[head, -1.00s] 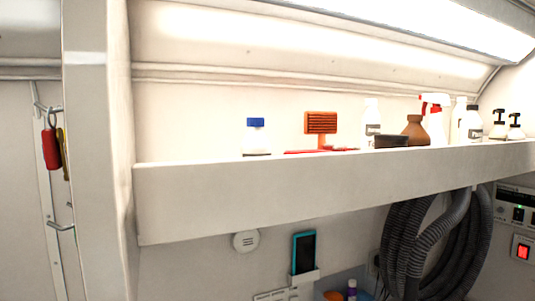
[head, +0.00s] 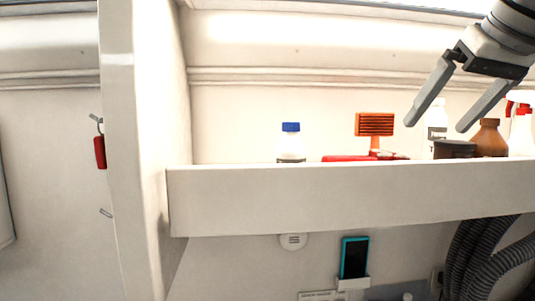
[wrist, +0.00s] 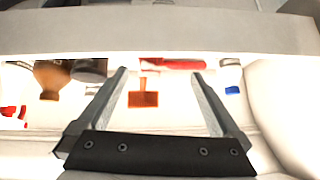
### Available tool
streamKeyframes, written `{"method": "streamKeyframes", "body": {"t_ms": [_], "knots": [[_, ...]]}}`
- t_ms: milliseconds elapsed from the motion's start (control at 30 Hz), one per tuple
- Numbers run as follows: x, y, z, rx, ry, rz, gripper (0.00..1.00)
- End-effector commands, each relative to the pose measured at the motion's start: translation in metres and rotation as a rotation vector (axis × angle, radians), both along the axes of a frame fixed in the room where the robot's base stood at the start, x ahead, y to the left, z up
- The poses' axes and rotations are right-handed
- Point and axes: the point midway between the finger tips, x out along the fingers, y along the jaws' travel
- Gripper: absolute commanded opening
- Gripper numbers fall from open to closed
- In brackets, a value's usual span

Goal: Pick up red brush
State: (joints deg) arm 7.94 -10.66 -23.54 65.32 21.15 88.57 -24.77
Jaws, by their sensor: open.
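A long, low red thing, likely the red brush (head: 345,158), lies on the shelf. The shelf's front board hides its lower part. In the wrist view, which is upside down, the red thing (wrist: 178,64) lies near the shelf edge, between and beyond my fingertips. An orange brush (head: 375,124) with a slatted rectangular head stands upright just behind it. This orange brush (wrist: 143,99) also shows between my fingers in the wrist view. My gripper (head: 436,126) is open and empty, to the right of both in the head view and apart from them.
The shelf (head: 330,200) has a raised front board. A blue-capped bottle (head: 291,143) stands left of the red thing. A dark round container (head: 454,149), a brown bottle (head: 490,140) and a spray bottle (head: 521,128) stand to the right. A wall post (head: 142,150) bounds the left end.

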Motion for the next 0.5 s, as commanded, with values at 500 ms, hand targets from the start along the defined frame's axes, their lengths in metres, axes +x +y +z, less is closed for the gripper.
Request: {"method": "streamKeyframes", "body": {"t_ms": [500], "knots": [[0.025, -0.009, 0.012, -0.070, -0.028, 0.024, 1.00]]}}
